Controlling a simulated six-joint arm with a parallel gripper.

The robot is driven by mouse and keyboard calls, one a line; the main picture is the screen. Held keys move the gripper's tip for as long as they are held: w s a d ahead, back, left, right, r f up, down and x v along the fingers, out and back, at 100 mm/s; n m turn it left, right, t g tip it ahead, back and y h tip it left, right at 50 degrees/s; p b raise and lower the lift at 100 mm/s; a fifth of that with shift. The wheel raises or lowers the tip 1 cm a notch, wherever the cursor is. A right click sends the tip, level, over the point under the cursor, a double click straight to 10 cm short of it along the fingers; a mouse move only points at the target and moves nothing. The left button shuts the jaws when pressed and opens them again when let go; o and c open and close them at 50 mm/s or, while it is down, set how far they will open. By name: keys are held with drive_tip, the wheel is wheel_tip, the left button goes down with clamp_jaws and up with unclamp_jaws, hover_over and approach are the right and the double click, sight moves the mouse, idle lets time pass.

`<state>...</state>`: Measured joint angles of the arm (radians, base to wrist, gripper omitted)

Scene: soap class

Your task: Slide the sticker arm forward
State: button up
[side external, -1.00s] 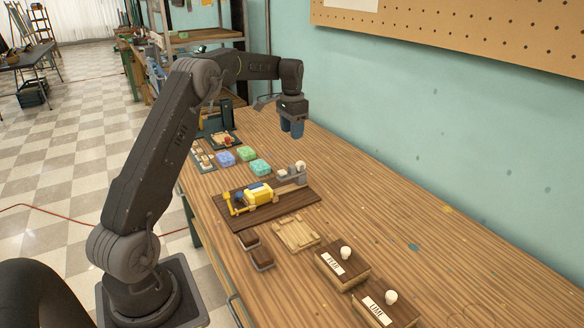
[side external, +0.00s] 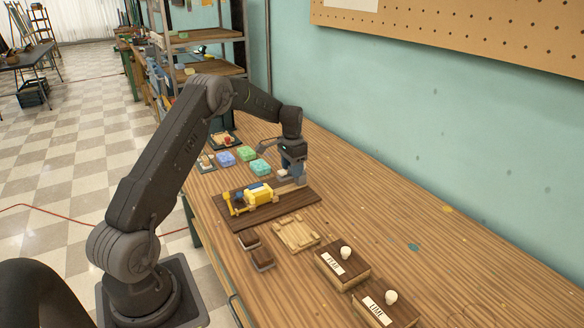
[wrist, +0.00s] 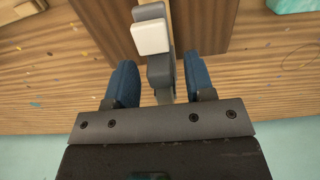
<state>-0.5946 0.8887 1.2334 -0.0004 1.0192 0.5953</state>
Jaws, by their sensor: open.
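The sticker arm looks to be the grey piece with a white block at the far right end of a dark wooden board (side external: 228,213). In the wrist view the grey piece (wrist: 160,72) lies between my two blue fingers, with the white block (wrist: 151,38) ahead of them. A gap shows on each side, so they seem apart from it. My gripper (side external: 291,179) is open, pointing down over that end, and partly hides the piece in the side view. A yellow device (side external: 259,195) sits on the board's middle.
Blue, green and teal soap blocks (side external: 260,167) stand behind the board. A pale wooden tray (side external: 297,236), two small dark blocks (side external: 262,258) and two labelled knobbed boxes (side external: 342,264) are in front. The table to the right is clear.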

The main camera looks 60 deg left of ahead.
drive_tip(key=shift+c, duration=0.2)
clamp_jaws()
idle(0.3)
drive_tip(key=s, duration=0.9)
drive_tip(key=shift+c, duration=1.5)
unclamp_jaws()
drive_tip(key=shift+s, duration=0.15)
drive_tip(key=o, duration=0.3)
drive_tip(key=shift+o, duration=0.2)
wheel_tip(320, 180, up, 14)
